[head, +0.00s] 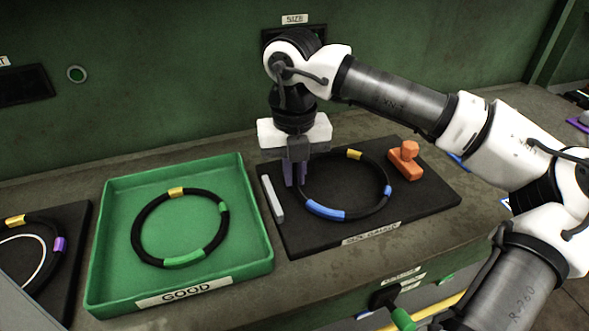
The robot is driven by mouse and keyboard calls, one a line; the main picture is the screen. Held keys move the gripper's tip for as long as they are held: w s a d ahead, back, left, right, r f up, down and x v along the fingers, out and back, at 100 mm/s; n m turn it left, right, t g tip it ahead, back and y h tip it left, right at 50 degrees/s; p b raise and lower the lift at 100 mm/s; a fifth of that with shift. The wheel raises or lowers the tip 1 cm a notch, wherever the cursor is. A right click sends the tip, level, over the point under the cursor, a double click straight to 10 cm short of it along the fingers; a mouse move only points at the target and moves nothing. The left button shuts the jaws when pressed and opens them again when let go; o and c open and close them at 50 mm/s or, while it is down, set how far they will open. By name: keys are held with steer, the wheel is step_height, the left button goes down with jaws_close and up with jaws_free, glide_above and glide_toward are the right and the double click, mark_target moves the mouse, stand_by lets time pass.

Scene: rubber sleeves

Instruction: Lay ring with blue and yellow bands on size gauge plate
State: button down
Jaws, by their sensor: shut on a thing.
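The black ring with blue and yellow bands (326,215) is at the size gauge plate (296,243), a dark flat plate with a label on its front edge. The ring has a long blue band at the front, a short blue band at the right and a yellow band at the back. My gripper (296,180) points down at the ring's left side and is shut on it there. The fingers hide that part of the ring. The ring looks flat and low over the plate; I cannot tell whether it touches it.
A grey bar (272,200) and an orange block (404,160) are on the plate at either side of the ring. Left is a green tray (258,262) labelled GOOD, holding a ring (146,216) with yellow and green bands. Another dark plate (75,222) with rings lies far left.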

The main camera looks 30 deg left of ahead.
steer(key=c, duration=1.5)
jaws_free()
steer(key=shift+f, duration=0.1)
step_height(320, 180, up, 12)
steer(key=shift+r+b, duration=0.15)
steer(key=shift+b, duration=0.25)
